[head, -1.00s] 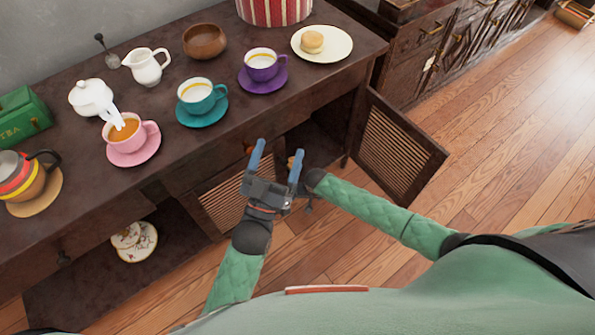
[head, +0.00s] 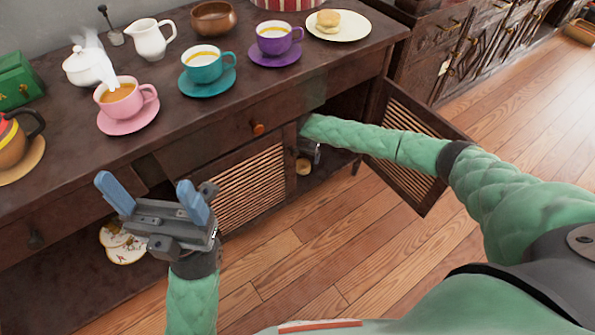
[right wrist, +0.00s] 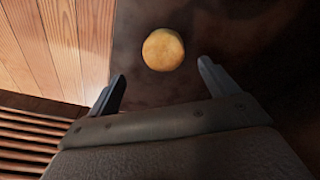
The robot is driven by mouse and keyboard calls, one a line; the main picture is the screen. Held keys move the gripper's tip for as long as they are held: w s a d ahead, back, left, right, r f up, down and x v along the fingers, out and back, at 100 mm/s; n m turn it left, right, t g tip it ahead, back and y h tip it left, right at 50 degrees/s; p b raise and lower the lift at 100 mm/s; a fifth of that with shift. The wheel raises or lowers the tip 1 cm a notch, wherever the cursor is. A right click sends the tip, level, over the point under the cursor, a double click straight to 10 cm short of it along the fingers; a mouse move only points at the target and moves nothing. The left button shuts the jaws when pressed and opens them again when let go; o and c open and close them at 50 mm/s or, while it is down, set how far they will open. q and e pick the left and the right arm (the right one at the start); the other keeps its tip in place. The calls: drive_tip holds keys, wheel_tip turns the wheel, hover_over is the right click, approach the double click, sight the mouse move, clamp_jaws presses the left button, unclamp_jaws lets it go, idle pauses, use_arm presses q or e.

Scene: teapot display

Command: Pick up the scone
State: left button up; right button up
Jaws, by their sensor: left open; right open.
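A round golden scone (right wrist: 163,49) lies on the dark cupboard shelf in the right wrist view, just beyond and between my right fingertips. My right gripper (right wrist: 161,72) is open and empty, with a finger on each side of the picture. In the head view the scone (head: 303,166) shows small in the open lower cupboard, and my right gripper is mostly hidden by the cabinet. Another scone (head: 328,18) sits on a cream plate (head: 352,27) on the cabinet top. My left gripper (head: 146,190) is open and empty in front of the cabinet.
The slatted cupboard door (head: 412,150) stands open beside my right arm. Pink (head: 128,121), teal (head: 207,82) and purple (head: 274,52) saucers with filled cups stand on the cabinet top. The wooden floor (head: 330,250) in front is clear.

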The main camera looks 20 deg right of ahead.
sight(303, 163)
drive_tip(key=shift+a+f, duration=0.15)
drive_tip(key=shift+a, duration=0.1)
drive_tip(key=shift+w+f, duration=0.1)
drive_tip(key=shift+f, duration=0.25)
drive_tip(key=shift+w+d+f+b, duration=0.15)
drive_tip(key=shift+f+b, duration=0.6)
drive_tip(key=shift+f, duration=0.95)
drive_tip(key=shift+w+d+f+b, duration=0.15)
drive_tip(key=shift+f+b, duration=0.6)
drive_tip(key=shift+f, duration=0.9)
drive_tip(key=shift+a, duration=0.1)
drive_tip(key=shift+c, duration=0.3)
drive_tip(key=c, duration=1)
